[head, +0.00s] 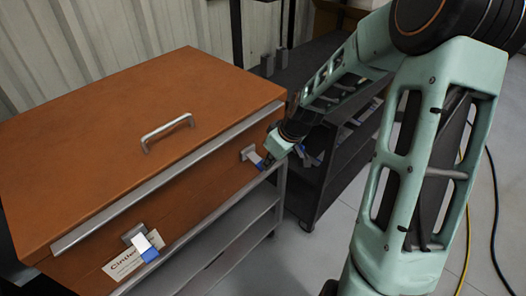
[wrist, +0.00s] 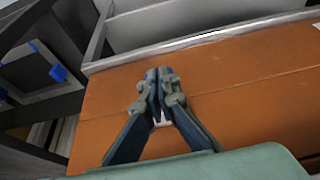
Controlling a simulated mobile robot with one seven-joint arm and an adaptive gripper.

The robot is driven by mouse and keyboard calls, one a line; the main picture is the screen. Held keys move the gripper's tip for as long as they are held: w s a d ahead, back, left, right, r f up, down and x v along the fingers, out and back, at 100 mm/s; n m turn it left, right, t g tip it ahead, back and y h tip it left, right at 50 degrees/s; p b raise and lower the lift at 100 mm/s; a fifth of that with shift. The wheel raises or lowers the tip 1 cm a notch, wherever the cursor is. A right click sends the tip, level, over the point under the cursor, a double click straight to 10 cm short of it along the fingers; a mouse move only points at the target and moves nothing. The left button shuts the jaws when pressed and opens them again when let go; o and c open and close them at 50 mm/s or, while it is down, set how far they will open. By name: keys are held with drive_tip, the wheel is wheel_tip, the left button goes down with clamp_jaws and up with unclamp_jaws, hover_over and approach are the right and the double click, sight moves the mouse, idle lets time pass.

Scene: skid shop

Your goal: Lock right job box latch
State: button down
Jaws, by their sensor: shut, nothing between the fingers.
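The orange job box (head: 120,150) has a closed lid with a bar handle. Its right latch (head: 250,153) is a grey metal piece on the front face near the right corner. A blue tip shows beside it, against my gripper (head: 268,160). In the wrist view, my gripper (wrist: 159,78) is shut, its fingertips together in front of the orange face, with nothing held. A small pale piece (wrist: 161,120) shows between the finger bases, mostly hidden. Whether the fingers touch the latch, and its exact position, I cannot tell. The left latch (head: 140,240) sticks out with a blue tip.
The box rests on a grey metal shelf frame (head: 235,225). A dark cart (head: 312,180) stands close to the right of the box, with blue bits on it. Open floor lies in front. Yellow and dark cables (head: 465,215) lie at the right.

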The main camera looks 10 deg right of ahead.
drive_tip(key=shift+r, duration=0.15)
drive_tip(key=shift+r+p, duration=0.7)
drive_tip(key=shift+p, duration=0.1)
drive_tip(key=shift+r, duration=0.1)
